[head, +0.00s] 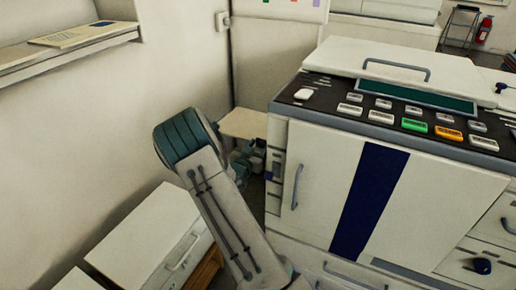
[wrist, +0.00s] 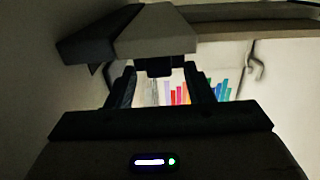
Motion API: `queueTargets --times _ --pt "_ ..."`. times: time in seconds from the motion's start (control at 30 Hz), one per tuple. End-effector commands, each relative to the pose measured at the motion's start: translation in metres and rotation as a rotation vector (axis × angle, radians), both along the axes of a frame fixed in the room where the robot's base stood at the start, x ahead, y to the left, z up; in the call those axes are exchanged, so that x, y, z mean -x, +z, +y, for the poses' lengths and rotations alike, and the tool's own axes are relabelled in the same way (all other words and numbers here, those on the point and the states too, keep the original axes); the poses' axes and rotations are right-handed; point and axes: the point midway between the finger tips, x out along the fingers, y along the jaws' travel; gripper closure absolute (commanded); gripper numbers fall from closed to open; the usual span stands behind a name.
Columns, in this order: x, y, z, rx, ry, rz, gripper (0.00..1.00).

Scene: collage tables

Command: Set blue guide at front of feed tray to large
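A large white machine (head: 338,170) with a dark blue stripe stands at the right in the head view. A beige tray (head: 243,123) juts from its left side. My gripper (wrist: 160,82) shows in the wrist view with its two dark fingers apart. A dark stub (wrist: 153,67) under a pale grey block (wrist: 155,32) lies at or just beyond the gap between the fingertips; I cannot tell whether they touch it. In the head view my arm reaches below the tray, and my fingertips are hard to make out.
A white cabinet (head: 150,240) stands at the lower left. A wall shelf (head: 70,50) is at the upper left. The wall lies close to the left of my arm. Coloured upright strips (wrist: 180,94) show behind the fingers in the wrist view.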

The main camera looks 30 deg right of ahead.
Motion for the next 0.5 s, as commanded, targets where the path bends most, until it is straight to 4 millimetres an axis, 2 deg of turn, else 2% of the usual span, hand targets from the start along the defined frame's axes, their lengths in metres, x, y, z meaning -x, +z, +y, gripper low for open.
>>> queueTargets --times 0.23,0.5 --pt "0.006 0.0 0.009 -0.001 0.002 0.001 0.53" --pt "0.041 0.001 0.055 -0.001 0.003 0.002 0.53"
